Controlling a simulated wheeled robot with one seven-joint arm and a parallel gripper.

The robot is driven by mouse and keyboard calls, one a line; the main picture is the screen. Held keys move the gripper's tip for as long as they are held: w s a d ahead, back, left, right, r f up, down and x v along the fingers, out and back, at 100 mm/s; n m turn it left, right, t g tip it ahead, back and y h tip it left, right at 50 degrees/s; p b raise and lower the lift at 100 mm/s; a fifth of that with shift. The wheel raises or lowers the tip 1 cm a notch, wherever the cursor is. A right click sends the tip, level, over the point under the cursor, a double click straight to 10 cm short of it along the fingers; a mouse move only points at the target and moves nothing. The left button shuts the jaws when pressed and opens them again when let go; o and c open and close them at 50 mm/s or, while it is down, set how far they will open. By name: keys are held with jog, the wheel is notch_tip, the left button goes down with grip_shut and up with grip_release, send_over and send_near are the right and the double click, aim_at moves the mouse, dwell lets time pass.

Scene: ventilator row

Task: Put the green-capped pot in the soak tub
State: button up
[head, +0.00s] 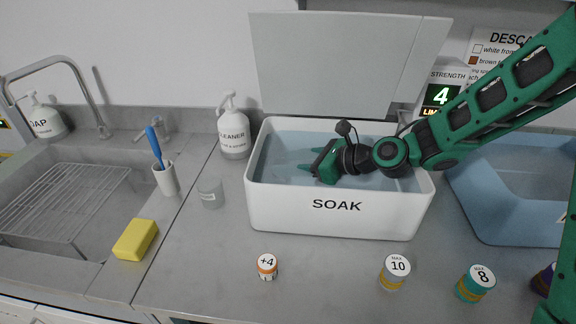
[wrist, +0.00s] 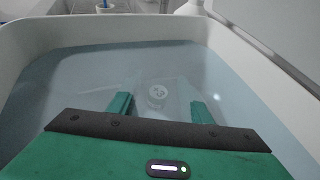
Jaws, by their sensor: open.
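The white soak tub (head: 340,222), marked SOAK, stands on the counter with its lid raised and bluish water inside. My gripper (head: 307,167) is inside the tub's rim, over or in the water. In the wrist view my gripper (wrist: 161,106) has its two green fingers wide apart. A round pale label top (wrist: 157,92) shows in the water between and beyond the fingers, apart from both. Its cap colour is too faint to tell, so I cannot confirm that it is the green-capped pot. No plainly green cap shows on the counter.
A blue bin (head: 500,215) is at right. A cleaner bottle (head: 233,140), glass (head: 210,193) and yellow sponge (head: 136,239) are left.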

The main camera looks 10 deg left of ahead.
jog(key=v, duration=1)
jog(key=shift+d, duration=0.25)
